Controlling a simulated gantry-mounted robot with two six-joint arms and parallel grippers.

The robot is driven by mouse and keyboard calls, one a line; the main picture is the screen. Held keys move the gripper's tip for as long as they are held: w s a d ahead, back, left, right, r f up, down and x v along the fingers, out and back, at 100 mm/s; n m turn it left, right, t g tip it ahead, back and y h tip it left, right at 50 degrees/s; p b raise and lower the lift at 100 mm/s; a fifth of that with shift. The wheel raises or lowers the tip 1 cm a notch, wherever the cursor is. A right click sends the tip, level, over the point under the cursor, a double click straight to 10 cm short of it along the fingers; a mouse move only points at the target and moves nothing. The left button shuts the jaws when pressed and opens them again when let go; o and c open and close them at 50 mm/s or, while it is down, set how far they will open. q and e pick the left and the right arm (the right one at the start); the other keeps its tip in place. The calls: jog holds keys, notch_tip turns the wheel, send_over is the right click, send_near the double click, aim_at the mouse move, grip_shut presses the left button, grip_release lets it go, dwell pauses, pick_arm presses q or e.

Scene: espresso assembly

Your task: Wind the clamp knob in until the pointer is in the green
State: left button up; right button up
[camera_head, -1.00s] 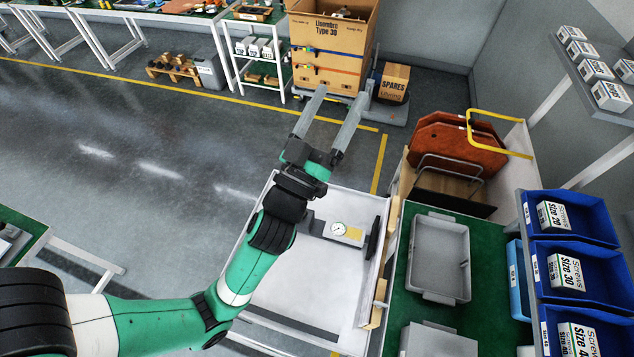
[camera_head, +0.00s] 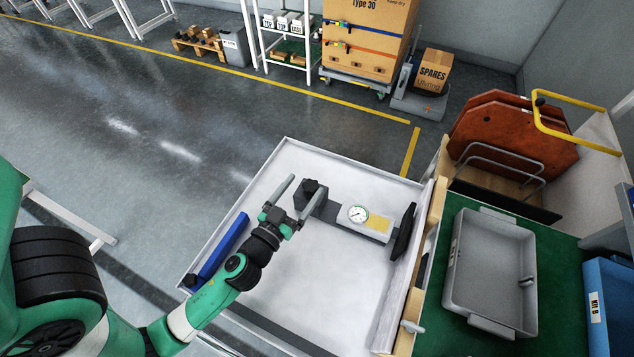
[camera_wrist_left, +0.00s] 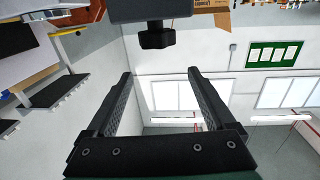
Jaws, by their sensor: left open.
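The clamp fixture (camera_head: 335,215) lies on the white table, a grey bar with a dark block at its left end. A small round white gauge (camera_head: 358,214) sits on it; the pointer is too small to read against any green zone. A dark lobed knob (camera_wrist_left: 157,38) shows below the block in the left wrist view, and appears at the block's left end (camera_head: 309,185) in the head view. My left gripper (camera_head: 295,200) is open and empty, its fingers pointing at the block. In the wrist view the knob lies beyond the fingertips (camera_wrist_left: 160,74), apart from them. My right gripper is out of view.
A black plate or wheel (camera_head: 403,232) stands at the bar's right end. A blue bar (camera_head: 217,250) lies along the left edge of the white table (camera_head: 335,290). A grey tray (camera_head: 490,265) sits on the green bench at right. The table's front part is clear.

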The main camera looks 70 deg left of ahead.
aim_at(306, 192)
pick_arm(q)
notch_tip(306, 192, down, 4)
jog(key=shift+r+b, duration=0.1)
jog(key=shift+b, duration=0.7)
jog(key=shift+w+a+p, duration=0.25)
jog(key=shift+w+p, duration=0.05)
jog(key=shift+w, duration=0.05)
jog(key=p+x, duration=0.2)
jog(key=x, duration=0.4)
jog(key=shift+w+a+r, duration=0.1)
jog(key=shift+w+a, duration=0.05)
jog(key=shift+w, duration=0.05)
jog(key=shift+a, duration=0.1)
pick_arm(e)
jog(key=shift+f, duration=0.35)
pick_arm(q)
jog(key=shift+w, duration=0.1)
